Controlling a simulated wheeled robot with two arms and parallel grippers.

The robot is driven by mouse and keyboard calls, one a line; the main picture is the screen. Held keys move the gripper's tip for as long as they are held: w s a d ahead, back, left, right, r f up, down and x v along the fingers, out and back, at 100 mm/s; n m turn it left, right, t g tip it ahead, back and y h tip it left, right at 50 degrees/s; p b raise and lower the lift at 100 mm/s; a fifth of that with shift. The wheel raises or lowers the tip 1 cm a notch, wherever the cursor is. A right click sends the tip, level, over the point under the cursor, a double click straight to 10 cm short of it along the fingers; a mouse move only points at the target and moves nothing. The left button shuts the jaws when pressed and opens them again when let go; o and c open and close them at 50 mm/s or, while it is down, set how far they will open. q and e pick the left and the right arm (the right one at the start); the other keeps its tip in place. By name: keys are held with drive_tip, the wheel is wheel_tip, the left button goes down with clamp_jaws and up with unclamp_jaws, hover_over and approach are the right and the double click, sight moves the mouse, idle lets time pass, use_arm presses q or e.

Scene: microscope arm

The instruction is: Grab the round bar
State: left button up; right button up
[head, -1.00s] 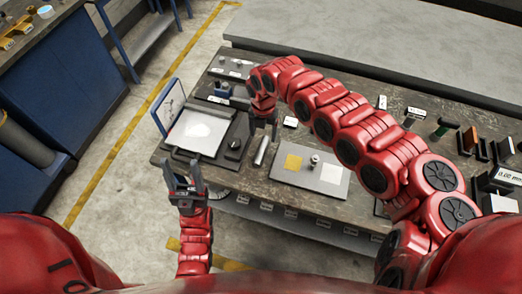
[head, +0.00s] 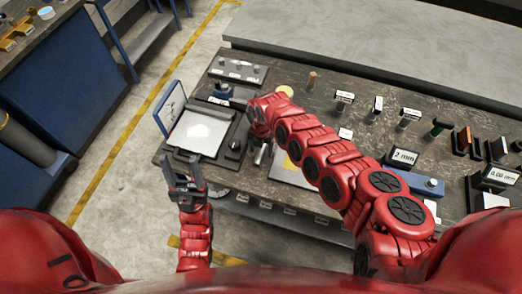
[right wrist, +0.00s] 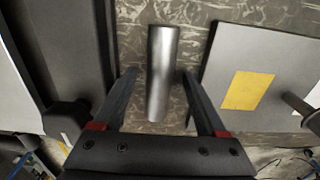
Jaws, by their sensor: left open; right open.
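The round bar (right wrist: 162,70) is a smooth grey metal cylinder lying on the dark marbled bench top (right wrist: 195,15). In the right wrist view its near part shows between the two fingers of my right gripper (right wrist: 160,84), with a gap on each side. The right gripper is open and holds nothing. In the head view my right arm's end mostly covers the bar and the gripper. My left gripper (head: 181,164) is open and empty, in front of the bench's left front edge, away from the bar.
A grey plate with a yellow square (right wrist: 248,91) lies right of the bar. A dark device with a light plate (head: 198,133) and a black knob (head: 234,145) stands left of it. Several small labelled parts stand on the right half of the bench.

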clamp_jaws()
idle(0.3)
idle(1.1)
